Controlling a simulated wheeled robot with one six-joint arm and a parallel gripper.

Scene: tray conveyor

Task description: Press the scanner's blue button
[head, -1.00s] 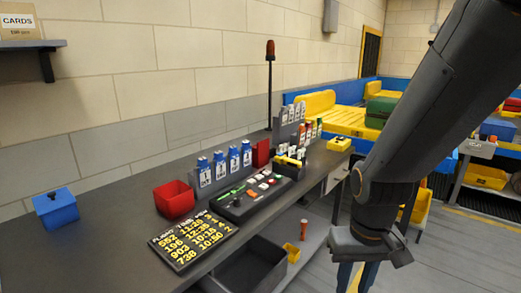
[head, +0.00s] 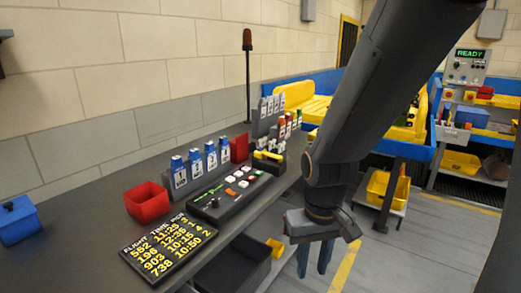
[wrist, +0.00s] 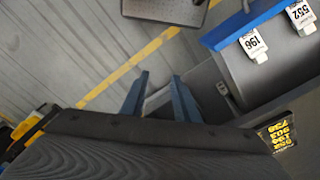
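A grey panel with a green READY display (head: 469,65) and several small buttons stands on a post at the far right of the head view. My gripper (head: 314,262) hangs fingers down beside the front edge of the dark counter, well apart from that panel. In the wrist view, the two blue fingers of my gripper (wrist: 160,80) are apart with nothing between them, above the grey floor.
The dark counter (head: 85,205) on the left carries a red bin (head: 147,203), a flight board (head: 168,245), a button console (head: 232,192) and blue tagged holders. Yellow bins (head: 388,188) and a blue-sided conveyor stand behind my arm. Floor at lower right is clear.

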